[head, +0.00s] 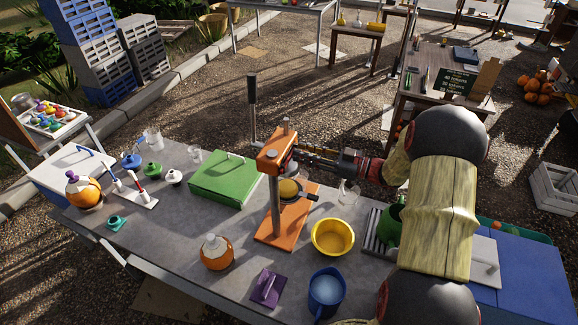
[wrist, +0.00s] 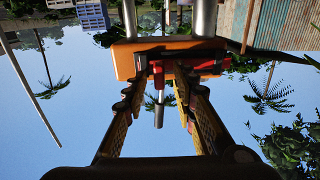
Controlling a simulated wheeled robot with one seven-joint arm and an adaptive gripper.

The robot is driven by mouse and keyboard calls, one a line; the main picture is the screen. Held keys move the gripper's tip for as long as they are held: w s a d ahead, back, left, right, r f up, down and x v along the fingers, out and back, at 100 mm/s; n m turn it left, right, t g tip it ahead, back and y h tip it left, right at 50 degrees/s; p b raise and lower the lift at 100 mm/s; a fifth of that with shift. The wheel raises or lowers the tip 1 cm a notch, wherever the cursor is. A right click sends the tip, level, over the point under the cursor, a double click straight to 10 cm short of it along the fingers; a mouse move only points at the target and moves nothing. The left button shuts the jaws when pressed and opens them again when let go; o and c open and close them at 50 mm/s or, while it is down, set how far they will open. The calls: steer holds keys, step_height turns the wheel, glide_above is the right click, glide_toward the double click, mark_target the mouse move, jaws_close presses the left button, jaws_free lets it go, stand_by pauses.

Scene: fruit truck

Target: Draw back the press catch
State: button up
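The orange press (head: 275,162) stands on the grey table, its head on a metal column and its tall dark-handled lever (head: 252,95) upright. In the wrist view, which is upside down, the orange press head (wrist: 125,62) spans the top and the lever's grip (wrist: 159,116) hangs in the middle. A red part (wrist: 207,64), which looks like the catch, lies along the head. My gripper (wrist: 159,80) is open, its fingertips apart close to the head, with a small red piece between them. Contact cannot be told. In the head view my gripper (head: 298,153) reaches the head from the right.
A green box (head: 225,178) stands left of the press. A clear glass pitcher (head: 348,192) stands below my wrist. Bare tabletop lies at the front left.

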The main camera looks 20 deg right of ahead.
steer(key=p+v, duration=0.1)
steer(key=v, duration=0.6)
stand_by(0.6)
steer(key=shift+r, duration=0.15)
stand_by(0.3)
